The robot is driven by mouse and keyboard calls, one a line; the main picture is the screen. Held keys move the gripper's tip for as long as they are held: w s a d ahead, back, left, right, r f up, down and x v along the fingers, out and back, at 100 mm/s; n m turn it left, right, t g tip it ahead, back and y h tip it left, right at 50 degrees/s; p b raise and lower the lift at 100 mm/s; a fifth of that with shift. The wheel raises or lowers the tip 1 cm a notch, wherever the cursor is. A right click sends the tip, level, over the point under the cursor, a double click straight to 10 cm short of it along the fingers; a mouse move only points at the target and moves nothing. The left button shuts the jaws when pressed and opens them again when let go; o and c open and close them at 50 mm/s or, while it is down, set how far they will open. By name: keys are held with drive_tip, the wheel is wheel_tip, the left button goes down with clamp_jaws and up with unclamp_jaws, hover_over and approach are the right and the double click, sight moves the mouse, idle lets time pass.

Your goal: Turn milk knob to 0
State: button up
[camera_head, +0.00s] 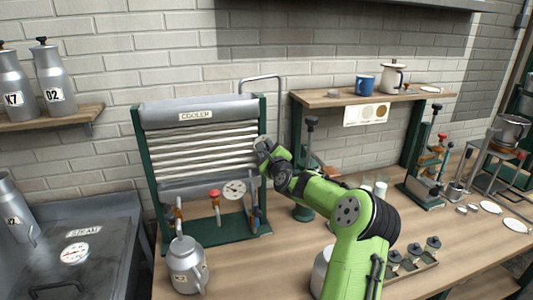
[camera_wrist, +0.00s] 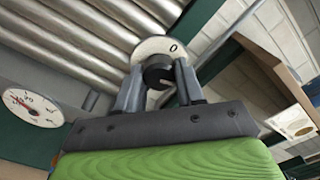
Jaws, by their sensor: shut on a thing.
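The black milk knob (camera_wrist: 158,70) sits in front of a round white dial plate (camera_wrist: 152,47) at the right end of the ribbed cooler (camera_wrist: 75,40). A "0" mark shows at the plate's upper right. My gripper (camera_wrist: 159,74) is shut on the knob, one grey finger on each side. The knob's pointer is not clear, so its setting cannot be told. In the head view, my gripper (camera_head: 266,152) reaches the right side of the cooler (camera_head: 199,116) and hides the knob.
A gauge (camera_head: 234,189) and a red-topped valve (camera_head: 215,194) are below the cooler's ribs. A metal can (camera_head: 187,265) stands in front. A bench shelf (camera_head: 330,98) with a blue mug (camera_head: 364,85) is to the right.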

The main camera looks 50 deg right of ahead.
drive_tip(key=shift+f+n+b, duration=0.15)
drive_tip(key=shift+n+b, duration=4.35)
drive_tip(key=shift+n, duration=2.5)
drive_tip(key=o, duration=1)
drive_tip(key=shift+o, duration=0.2)
drive_tip(key=b+v, duration=0.2)
drive_tip(key=v, duration=1.3)
drive_tip(key=shift+s+a, duration=0.2)
drive_tip(key=shift+s, duration=0.15)
